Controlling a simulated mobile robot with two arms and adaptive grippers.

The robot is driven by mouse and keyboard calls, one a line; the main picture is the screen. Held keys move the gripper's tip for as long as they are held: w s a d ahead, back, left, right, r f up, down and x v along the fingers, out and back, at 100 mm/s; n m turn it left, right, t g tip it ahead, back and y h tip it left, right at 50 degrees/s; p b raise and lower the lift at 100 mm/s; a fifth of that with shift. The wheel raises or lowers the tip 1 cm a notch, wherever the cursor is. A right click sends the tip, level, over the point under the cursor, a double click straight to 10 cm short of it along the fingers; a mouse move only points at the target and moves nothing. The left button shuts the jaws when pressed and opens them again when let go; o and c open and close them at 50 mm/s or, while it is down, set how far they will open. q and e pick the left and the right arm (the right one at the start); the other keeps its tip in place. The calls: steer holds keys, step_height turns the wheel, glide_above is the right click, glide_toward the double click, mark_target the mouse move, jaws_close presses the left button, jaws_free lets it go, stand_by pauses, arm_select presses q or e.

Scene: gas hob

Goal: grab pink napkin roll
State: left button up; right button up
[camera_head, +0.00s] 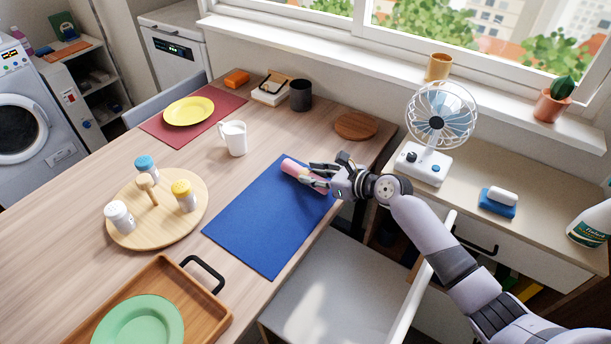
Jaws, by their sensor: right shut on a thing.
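The pink napkin roll (293,168) lies at the far end of the blue placemat (262,225) on the wooden table. My right gripper (312,176) reaches in from the right and is shut on the roll, with its fingers around the roll's right part. The fingers hide some of that part. The roll is at or just above the mat; I cannot tell whether it touches. My left gripper is not in view.
A white mug (234,139), a round wooden board (356,126) and a dark cup (301,95) stand around the mat. A round tray (118,183) holds shakers. A wooden tray (222,314) bears a green plate (140,322). A white fan (424,165) stands on the right counter.

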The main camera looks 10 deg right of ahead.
steer(key=c, duration=0.4)
